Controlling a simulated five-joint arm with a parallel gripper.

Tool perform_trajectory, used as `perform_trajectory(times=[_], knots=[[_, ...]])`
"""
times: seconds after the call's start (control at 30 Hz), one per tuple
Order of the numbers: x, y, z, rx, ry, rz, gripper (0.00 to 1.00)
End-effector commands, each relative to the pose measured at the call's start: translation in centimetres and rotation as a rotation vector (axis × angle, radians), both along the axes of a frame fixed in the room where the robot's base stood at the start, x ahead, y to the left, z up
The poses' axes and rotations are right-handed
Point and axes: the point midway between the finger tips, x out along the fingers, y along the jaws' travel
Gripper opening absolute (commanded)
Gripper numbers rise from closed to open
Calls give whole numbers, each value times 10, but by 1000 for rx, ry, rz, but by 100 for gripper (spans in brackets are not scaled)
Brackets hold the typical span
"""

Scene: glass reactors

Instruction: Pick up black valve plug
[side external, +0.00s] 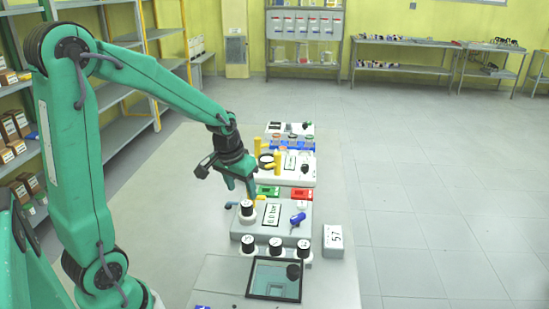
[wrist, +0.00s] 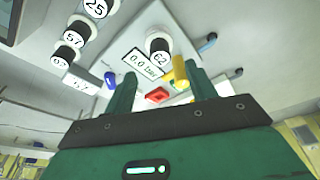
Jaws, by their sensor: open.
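Several black-capped round plugs with white numbered tops are in view, and I cannot tell which one is the black valve plug. One (side external: 246,208) stands on the grey device with the display, just below my gripper (side external: 241,190) in the side view. In the wrist view a plug marked 62 (wrist: 159,50) lies beyond the space between my fingers. Other such plugs (side external: 275,246) stand in a row in front of that device.
The display device (side external: 270,218) carries a blue handle (side external: 298,219). A white block marked 57 (side external: 333,241) stands to its right. Behind are red (side external: 302,193) and green pieces, yellow posts (side external: 257,147) and a white device. The table left of the devices is clear.

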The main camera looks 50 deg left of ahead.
Motion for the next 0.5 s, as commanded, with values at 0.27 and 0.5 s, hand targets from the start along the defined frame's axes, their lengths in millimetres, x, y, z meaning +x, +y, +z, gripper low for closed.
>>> perform_trajectory(times=[0.27, 0.5], knots=[[3, 1, -12, -1, 3, -1, 56], [6, 1, -25, 0, 1, -1, 56]])
